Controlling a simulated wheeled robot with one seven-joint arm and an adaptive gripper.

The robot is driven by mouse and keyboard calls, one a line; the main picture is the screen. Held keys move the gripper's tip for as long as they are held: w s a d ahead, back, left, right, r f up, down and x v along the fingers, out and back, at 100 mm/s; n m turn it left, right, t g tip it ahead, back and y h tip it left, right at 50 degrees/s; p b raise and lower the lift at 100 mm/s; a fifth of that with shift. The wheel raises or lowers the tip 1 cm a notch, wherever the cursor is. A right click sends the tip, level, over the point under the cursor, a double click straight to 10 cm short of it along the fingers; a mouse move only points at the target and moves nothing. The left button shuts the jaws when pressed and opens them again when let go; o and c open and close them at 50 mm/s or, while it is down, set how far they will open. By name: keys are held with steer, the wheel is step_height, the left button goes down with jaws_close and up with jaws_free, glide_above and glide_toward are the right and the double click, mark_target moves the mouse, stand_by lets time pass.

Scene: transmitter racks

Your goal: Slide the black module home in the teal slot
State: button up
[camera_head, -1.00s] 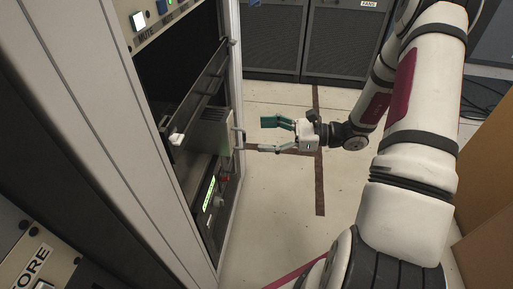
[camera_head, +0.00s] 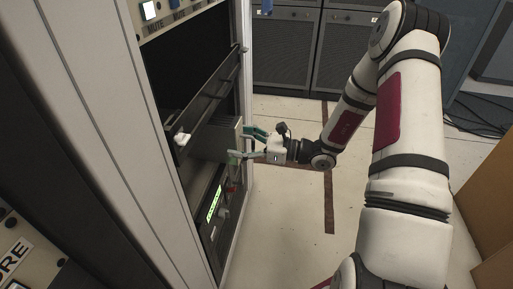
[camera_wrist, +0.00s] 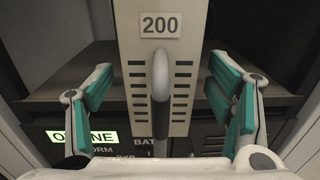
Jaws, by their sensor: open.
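A module (camera_head: 220,138) stands partly out of the rack on the left, with a pale beige front panel marked 200 (camera_wrist: 159,24). Its front carries a vertical bar handle (camera_wrist: 161,75) between rows of dark vent slots. My gripper (camera_head: 240,144) is at this front; in the wrist view its teal-padded fingers (camera_wrist: 159,80) are spread wide on either side of the handle, with gaps to it. Nothing is held. I cannot make out a black module or a teal slot; the module's body and the slot's inside are mostly hidden.
A dark shelf bar (camera_head: 212,95) with a pale knob slants across the rack above the module. A unit with a lit green display (camera_head: 215,204) sits below. The rack's pale right post (camera_head: 245,90) is close to my gripper. Open floor (camera_head: 285,225) lies to the right.

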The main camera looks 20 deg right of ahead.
steer(key=shift+b+x, duration=0.3)
steer(key=shift+x, duration=1)
jaws_close()
steer(key=shift+r+p, duration=0.65)
steer(key=shift+r, duration=0.1)
steer(key=p+v, duration=0.3)
steer(key=v, duration=1.7)
stand_by(2.3)
steer(key=shift+a+f, duration=0.1)
